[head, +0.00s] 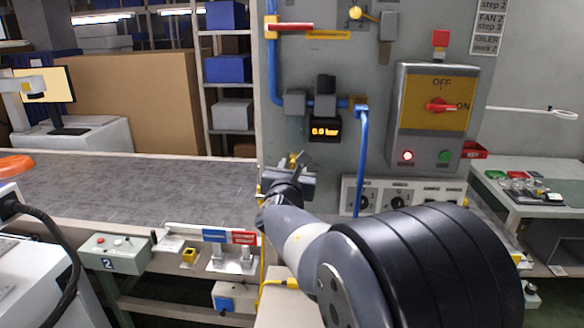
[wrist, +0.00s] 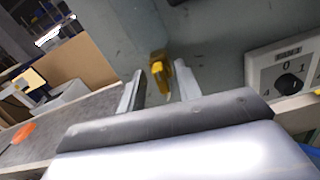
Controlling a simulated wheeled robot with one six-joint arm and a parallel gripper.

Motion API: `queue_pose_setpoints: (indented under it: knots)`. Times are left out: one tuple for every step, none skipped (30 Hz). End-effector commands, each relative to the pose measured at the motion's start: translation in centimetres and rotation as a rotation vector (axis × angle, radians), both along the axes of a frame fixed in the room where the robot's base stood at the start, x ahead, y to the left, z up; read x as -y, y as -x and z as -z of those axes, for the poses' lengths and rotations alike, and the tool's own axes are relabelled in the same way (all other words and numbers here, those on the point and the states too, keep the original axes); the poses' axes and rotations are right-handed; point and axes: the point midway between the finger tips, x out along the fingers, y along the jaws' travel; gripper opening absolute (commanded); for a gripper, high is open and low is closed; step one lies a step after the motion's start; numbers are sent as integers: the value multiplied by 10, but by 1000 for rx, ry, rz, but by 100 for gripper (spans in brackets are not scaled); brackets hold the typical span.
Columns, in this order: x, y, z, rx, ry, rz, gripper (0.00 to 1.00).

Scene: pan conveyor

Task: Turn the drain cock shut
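The drain cock is a small yellow fitting (wrist: 158,68) on the grey panel, near the upper middle of the wrist view. In the head view a bit of yellow (head: 292,160) shows just above my gripper, which hides most of it. My gripper (wrist: 160,84) is open, with one finger left and one right of the cock. I see a gap on both sides of it, and cannot tell how far its tip reaches between the fingers. In the head view my gripper (head: 297,172) is in front of the panel's lower left part.
Above are a display (head: 326,131) reading 0.0 bar, a blue pipe (head: 362,150) and a red lever (head: 290,27). To the right are a rotary switch box (head: 437,105) and a row of black knobs (head: 397,202). The grey conveyor (head: 130,185) lies left.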

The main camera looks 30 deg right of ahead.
Motion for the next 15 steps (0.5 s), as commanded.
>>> queue_pose_setpoints:
  knots:
    - [0, 0, 0, 0, 0, 0, 33]
    - [0, 0, 0, 0, 0, 0, 33]
    - [0, 0, 0, 0, 0, 0, 33]
    - [0, 0, 0, 0, 0, 0, 33]
    - [0, 0, 0, 0, 0, 0, 33]
    - [0, 0, 0, 0, 0, 0, 32]
    - [0, 0, 0, 0, 0, 0, 29]
    - [0, 0, 0, 0, 0, 0, 27]
    - [0, 0, 0, 0, 0, 0, 24]
    - [0, 0, 0, 0, 0, 0, 21]
    - [0, 0, 0, 0, 0, 0, 19]
    - [0, 0, 0, 0, 0, 0, 16]
    - [0, 0, 0, 0, 0, 0, 13]
    - [0, 0, 0, 0, 0, 0, 11]
    - [0, 0, 0, 0, 0, 0, 7]
